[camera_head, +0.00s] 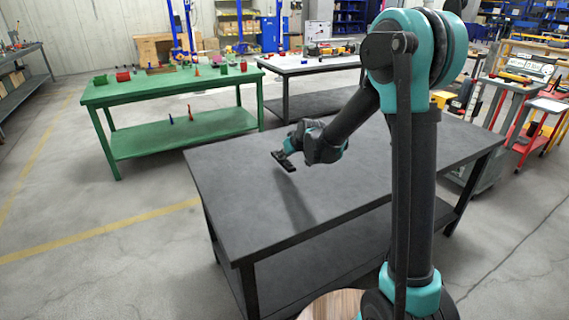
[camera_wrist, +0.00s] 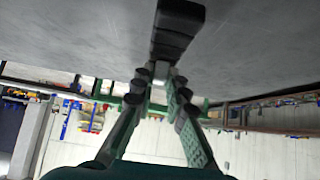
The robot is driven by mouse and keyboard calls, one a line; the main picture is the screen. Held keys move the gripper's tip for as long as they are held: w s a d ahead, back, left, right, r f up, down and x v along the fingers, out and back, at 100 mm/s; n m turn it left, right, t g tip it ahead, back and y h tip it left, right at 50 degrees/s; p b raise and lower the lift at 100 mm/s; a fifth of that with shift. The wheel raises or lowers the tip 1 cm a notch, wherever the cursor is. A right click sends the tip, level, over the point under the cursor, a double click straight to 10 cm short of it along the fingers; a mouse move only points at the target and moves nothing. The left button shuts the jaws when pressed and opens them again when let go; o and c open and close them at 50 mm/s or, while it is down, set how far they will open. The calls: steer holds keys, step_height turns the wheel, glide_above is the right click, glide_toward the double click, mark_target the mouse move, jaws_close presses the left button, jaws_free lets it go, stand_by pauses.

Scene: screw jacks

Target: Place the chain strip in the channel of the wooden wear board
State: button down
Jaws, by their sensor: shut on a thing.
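My gripper (camera_head: 290,150) is shut on a short dark strip (camera_head: 283,161), which I take to be the chain strip. It hangs over the left part of the dark grey table, and I cannot tell exactly how high. In the wrist view the two fingers of my gripper (camera_wrist: 160,78) close on the near end of the black, ridged strip (camera_wrist: 177,28). The strip points away from the fingers, and its far end reaches the top edge of that view. I cannot make out a wooden wear board with a channel in either view.
The dark table (camera_head: 345,195) looks bare around the gripper. A wood-coloured rounded surface (camera_head: 335,306) shows at the bottom edge; I cannot tell what it is. A green workbench (camera_head: 165,87) with small red and green items stands behind to the left.

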mark_target(285, 161)
steer(key=shift+f, duration=1.85)
steer(key=shift+f, duration=0.1)
steer(key=c, duration=1.5)
jaws_free()
steer(key=shift+c, duration=0.2)
